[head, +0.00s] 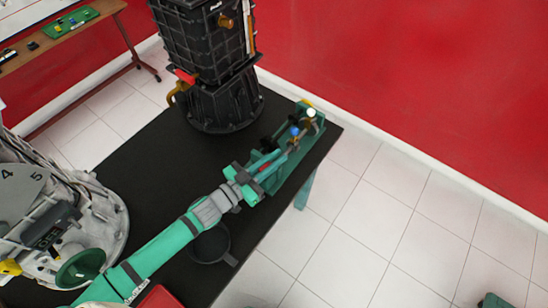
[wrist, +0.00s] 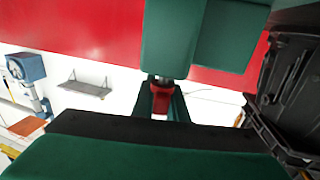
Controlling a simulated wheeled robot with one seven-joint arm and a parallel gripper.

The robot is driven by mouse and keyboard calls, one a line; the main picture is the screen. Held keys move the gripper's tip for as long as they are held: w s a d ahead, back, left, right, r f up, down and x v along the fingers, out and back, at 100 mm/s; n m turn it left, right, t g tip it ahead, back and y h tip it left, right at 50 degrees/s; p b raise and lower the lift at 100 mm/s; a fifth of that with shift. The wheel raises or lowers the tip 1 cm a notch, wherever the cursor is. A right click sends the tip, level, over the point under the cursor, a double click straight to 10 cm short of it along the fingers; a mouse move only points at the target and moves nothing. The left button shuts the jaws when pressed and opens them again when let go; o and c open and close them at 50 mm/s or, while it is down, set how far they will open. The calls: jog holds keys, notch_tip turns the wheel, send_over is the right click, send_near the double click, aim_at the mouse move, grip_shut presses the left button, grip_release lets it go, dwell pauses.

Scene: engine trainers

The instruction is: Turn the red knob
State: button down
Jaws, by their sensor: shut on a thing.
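The red knob (wrist: 160,99) shows in the middle of the wrist view, in the gap between my gripper's jaws. A small bit of red (head: 266,167) shows beside the jaws in the head view. My gripper (head: 264,164) is shut on the red knob at the near end of a green bench fixture (head: 295,170). In the wrist view the dark green jaw parts (wrist: 160,125) cover much of the picture, so the contact itself and the knob's angle are hidden.
The fixture stands at the black table's (head: 140,160) right edge and also carries a blue knob (head: 295,131) and a white knob (head: 311,112). A tall black engine unit (head: 210,60) stands behind, left of it. A dark round pan (head: 210,244) lies below my arm.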

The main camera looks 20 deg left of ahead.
jog(key=shift+f, duration=0.2)
dwell(0.4)
jog(key=c, duration=1.8)
grip_release()
jog(key=shift+o, duration=0.2)
jog(key=shift+r, duration=0.25)
jog(key=shift+r, duration=0.3)
jog(key=r, duration=0.2)
jog(key=shift+s+d+r, duration=0.1)
jog(key=shift+s+r, duration=0.1)
jog(key=shift+r, duration=0.1)
jog(key=s+d+r, duration=0.3)
jog(key=s+r, duration=0.6)
jog(key=s, duration=0.4)
jog(key=shift+s+r, duration=0.2)
